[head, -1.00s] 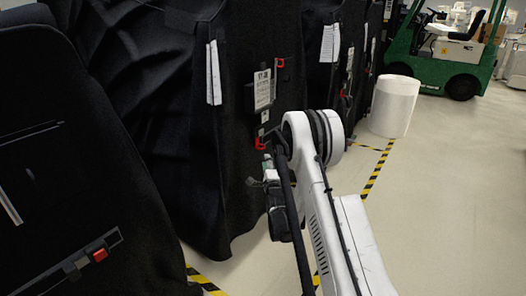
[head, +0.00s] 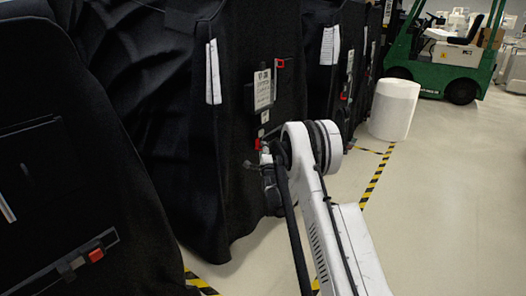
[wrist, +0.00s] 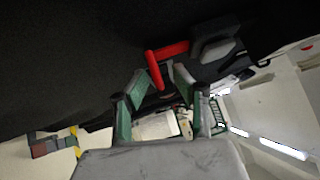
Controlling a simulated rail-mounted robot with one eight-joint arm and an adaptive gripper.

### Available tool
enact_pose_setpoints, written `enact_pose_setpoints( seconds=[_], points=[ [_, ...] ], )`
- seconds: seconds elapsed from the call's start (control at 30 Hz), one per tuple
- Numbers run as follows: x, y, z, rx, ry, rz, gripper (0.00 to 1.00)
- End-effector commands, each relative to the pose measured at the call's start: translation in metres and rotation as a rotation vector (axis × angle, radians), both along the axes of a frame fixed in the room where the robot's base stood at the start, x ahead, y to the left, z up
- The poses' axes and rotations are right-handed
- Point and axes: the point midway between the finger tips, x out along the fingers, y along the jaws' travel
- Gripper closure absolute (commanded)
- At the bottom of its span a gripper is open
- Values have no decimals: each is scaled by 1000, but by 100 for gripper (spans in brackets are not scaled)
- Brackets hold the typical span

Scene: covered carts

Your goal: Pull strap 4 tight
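A red strap pull (wrist: 168,52) shows in the wrist view, bent in an angle and joined to a grey and black buckle (wrist: 214,42) on the black cover. My gripper (wrist: 161,76) is open, with its fingertips on either side of the red pull's lower leg. Gaps seem to remain beside it; contact is not clear. In the head view the red pull (head: 257,144) shows just above my gripper (head: 264,158), low on the middle cart's black cover (head: 215,150). Another red pull (head: 280,63) sits higher on this cover. I cannot read any strap number.
A nearer covered cart (head: 60,160) with a red buckle (head: 96,254) stands at the left. More covered carts (head: 322,70) stand behind. A white cylinder (head: 395,108) and a green forklift (head: 440,72) are at the back right. The floor on the right is clear.

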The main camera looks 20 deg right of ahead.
Motion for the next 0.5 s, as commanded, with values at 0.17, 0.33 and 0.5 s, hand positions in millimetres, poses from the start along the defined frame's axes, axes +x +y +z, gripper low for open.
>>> enact_pose_setpoints(
  seconds=[0.17, 0.33, 0.5],
  points=[
    [0, 0, 0, 0, 0, 0, 92],
    [0, 0, 0, 0, 0, 0, 100],
    [0, 0, 0, 0, 0, 0, 100]
  ],
)
